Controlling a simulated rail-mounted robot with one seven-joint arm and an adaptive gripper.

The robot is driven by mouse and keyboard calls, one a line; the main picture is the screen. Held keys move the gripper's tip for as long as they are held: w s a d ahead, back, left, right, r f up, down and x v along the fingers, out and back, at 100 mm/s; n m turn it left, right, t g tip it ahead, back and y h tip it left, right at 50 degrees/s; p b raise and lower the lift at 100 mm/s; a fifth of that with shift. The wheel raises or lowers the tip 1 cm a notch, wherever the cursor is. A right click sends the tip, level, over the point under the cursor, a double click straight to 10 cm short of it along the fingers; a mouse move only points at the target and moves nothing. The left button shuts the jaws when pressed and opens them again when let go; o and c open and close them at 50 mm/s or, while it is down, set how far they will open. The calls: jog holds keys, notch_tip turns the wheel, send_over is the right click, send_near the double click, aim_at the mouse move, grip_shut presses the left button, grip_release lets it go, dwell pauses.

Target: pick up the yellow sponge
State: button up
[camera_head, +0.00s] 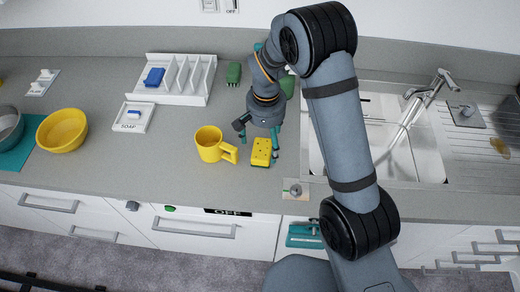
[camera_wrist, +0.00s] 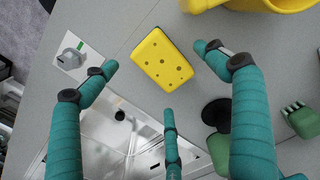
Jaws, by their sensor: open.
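The yellow sponge (camera_head: 261,152) has dark holes and lies on the grey counter, just right of the yellow mug (camera_head: 210,145). My gripper (camera_head: 262,138) hangs at the sponge's far side in the head view, with its fingers partly hidden by the wrist. In the wrist view the sponge (camera_wrist: 162,60) lies flat and fully visible beyond the teal fingertips of my gripper (camera_wrist: 157,85). The fingers are spread open, with nothing between them. Part of the mug (camera_wrist: 262,5) shows at the wrist view's top edge.
The sink (camera_head: 400,150) and faucet (camera_head: 428,92) are to the right. A small knob plate (camera_head: 295,190) lies at the counter's front edge. A green brush-like item (camera_head: 233,73), white rack (camera_head: 170,80) and soap tray (camera_head: 134,117) stand behind and left. A yellow bowl (camera_head: 62,130) is far left.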

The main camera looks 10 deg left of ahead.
aim_at(266, 149)
jog(key=f, duration=0.1)
jog(key=f+p, duration=0.1)
jog(key=f, duration=0.1)
jog(key=shift+d+f, duration=0.25)
jog(key=shift+d, duration=0.1)
jog(key=shift+a+f, duration=0.15)
jog(key=shift+f, duration=0.25)
jog(key=shift+c, duration=0.5)
jog(key=c, duration=0.9)
